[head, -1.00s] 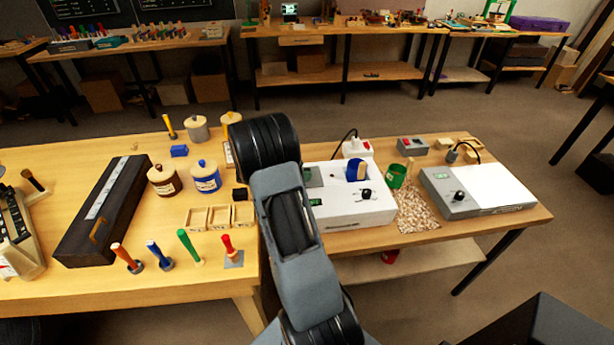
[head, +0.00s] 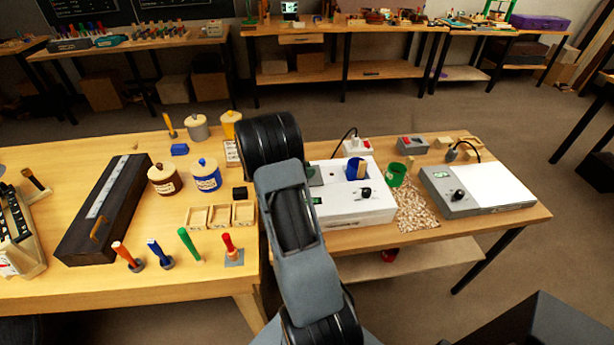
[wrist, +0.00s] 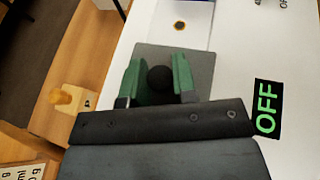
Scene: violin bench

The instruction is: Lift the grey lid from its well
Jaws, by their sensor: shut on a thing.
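The grey lid (wrist: 206,62) is a flat square plate with a round black knob (wrist: 160,79), seen in the wrist view on the top of a white bench unit (wrist: 245,55). My gripper (wrist: 158,72) is over the lid, its two green fingers on either side of the knob and shut on it. Part of the lid is hidden below my gripper. I cannot tell whether the lid is clear of its well. In the head view the lid (head: 315,175) shows only partly beside my arm, on the white unit (head: 345,208); my fingers are hidden there.
A blue pot (head: 352,169) sits in the unit's other opening. A green cup (head: 396,175) and a speckled mat (head: 416,208) lie to the right, then a grey box with a white top (head: 490,188). Small wooden trays (head: 220,216) stand left of my arm.

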